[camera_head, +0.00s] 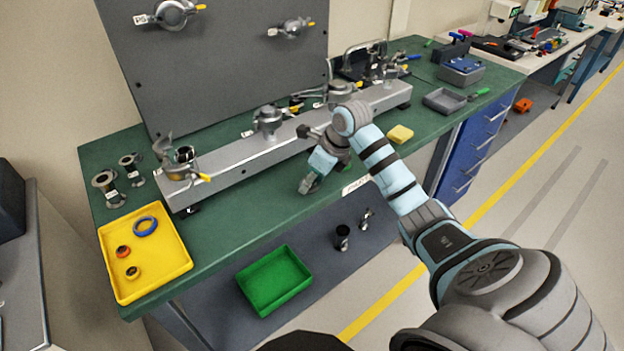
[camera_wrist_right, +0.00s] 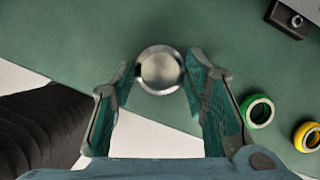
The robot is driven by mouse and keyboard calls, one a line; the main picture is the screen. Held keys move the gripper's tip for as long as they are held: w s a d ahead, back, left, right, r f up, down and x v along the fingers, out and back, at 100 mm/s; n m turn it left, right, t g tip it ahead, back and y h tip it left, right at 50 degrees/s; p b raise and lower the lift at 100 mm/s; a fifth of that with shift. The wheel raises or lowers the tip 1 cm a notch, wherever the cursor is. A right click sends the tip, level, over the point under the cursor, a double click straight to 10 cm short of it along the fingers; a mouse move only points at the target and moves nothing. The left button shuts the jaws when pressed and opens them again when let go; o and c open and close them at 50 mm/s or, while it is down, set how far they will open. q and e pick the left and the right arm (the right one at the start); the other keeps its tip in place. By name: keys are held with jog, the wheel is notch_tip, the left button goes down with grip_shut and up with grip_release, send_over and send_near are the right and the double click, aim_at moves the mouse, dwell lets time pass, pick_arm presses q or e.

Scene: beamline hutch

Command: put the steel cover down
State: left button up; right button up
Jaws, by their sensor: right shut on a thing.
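The steel cover (camera_wrist_right: 160,70) is a round, shiny disc between the fingertips of my right gripper (camera_wrist_right: 158,80) in the right wrist view. The fingers are shut on its two sides. Green bench top shows around and beyond it; I cannot tell whether the cover touches the bench. In the head view my right gripper (camera_head: 308,186) points down over the front edge area of the green bench (camera_head: 235,215), in front of the long grey rail, and the cover is not clearly seen there. My left gripper is not in view.
A long grey rail (camera_head: 230,157) with clamped fittings runs behind the gripper. A yellow tray (camera_head: 168,277) with rings is at the left. A green ring (camera_wrist_right: 257,111) and a yellow ring (camera_wrist_right: 308,137) lie near the gripper. A green bin (camera_head: 274,281) is below the bench.

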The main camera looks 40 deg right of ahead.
jog(key=o, duration=1.1)
jog(key=shift+s+a+f, duration=0.2)
jog(key=shift+a+f, duration=0.05)
jog(key=shift+f, duration=0.15)
jog(key=shift+o, duration=0.2)
jog(key=shift+w+d+f, duration=0.15)
jog(key=shift+d, duration=0.1)
jog(key=shift+r, duration=0.3)
jog(key=p+v, duration=0.1)
jog(key=v, duration=1.1)
jog(key=shift+r+p, duration=0.35)
jog(key=shift+r, duration=0.05)
jog(key=shift+w, duration=0.2)
